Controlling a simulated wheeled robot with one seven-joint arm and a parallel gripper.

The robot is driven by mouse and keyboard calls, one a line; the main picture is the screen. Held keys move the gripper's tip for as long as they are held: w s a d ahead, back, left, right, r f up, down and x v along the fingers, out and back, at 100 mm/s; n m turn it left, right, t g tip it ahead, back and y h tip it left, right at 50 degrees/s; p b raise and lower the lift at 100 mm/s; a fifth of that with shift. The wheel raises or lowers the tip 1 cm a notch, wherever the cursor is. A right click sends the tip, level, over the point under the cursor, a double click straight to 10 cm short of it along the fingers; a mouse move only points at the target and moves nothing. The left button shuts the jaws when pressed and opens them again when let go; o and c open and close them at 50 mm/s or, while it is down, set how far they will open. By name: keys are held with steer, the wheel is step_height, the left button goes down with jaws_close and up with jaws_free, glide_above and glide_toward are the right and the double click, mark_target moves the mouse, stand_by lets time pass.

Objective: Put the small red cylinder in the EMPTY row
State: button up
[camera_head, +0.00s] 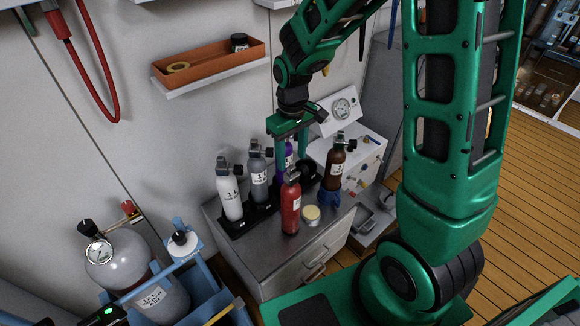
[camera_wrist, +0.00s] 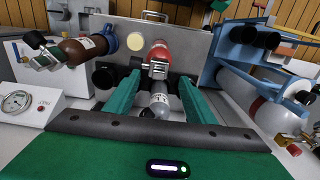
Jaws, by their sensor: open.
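The small red cylinder (camera_head: 290,207), with a black valve and white label, stands upright on the grey cabinet top, in front of the black rack (camera_head: 262,211). It also shows in the wrist view (camera_wrist: 160,50), beyond my fingertips. My gripper (camera_head: 290,166) points down over the rack, open, its green fingers on either side of a purple cylinder (camera_head: 287,150) in the head view. In the wrist view a pale grey cylinder (camera_wrist: 160,98) shows between the fingers (camera_wrist: 159,82); I cannot tell whether they touch it. No row label is readable.
White (camera_head: 229,196) and grey (camera_head: 257,175) cylinders stand in the rack. A brown cylinder (camera_head: 335,165) stands at right above a blue base. A cream-topped round tin (camera_head: 311,214) sits beside the red cylinder. A white gauge box (camera_head: 338,113) is behind. A blue cart (camera_head: 205,285) stands front left.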

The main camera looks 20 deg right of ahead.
steer(key=shift+r, duration=2.5)
